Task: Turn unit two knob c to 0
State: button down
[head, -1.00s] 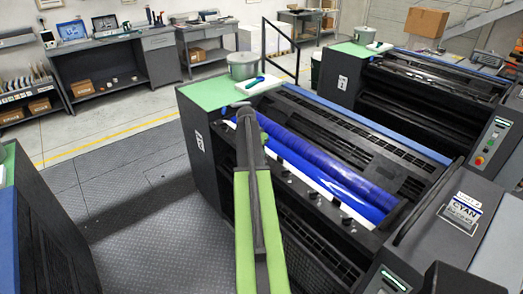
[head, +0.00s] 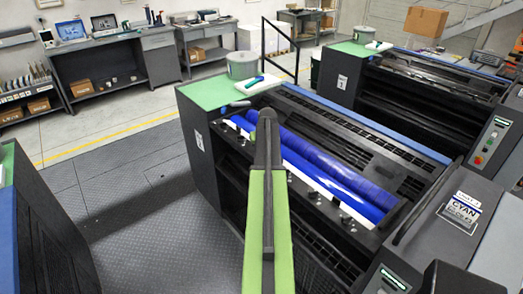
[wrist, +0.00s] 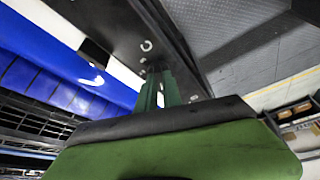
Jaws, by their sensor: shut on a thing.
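The near ink unit, with a CYAN plate (head: 462,211), has a blue roller (head: 335,173) and a row of small dark knobs (head: 313,196) on its front ledge. In the head view my arm crosses this ledge and hides my gripper and part of the row. In the wrist view my gripper (wrist: 160,88) has its green fingers close together at the dark ledge (wrist: 120,35). They are shut on a knob, which they mostly hide. White marks show on the ledge beside the fingertips.
A grey pot (head: 243,65) and a white cloth (head: 259,86) sit on the unit's green top (head: 215,92). Another unit (head: 420,95) stands behind. A workbench (head: 110,65) is at the back left. The floor left of the unit is clear.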

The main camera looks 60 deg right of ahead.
jog(key=shift+s+n+y, duration=0.2)
jog(key=shift+n+y, duration=0.1)
jog(key=shift+n, duration=0.5)
jog(key=c, duration=1.5)
grip_release()
jog(key=shift+s, duration=0.1)
jog(key=shift+r, duration=0.15)
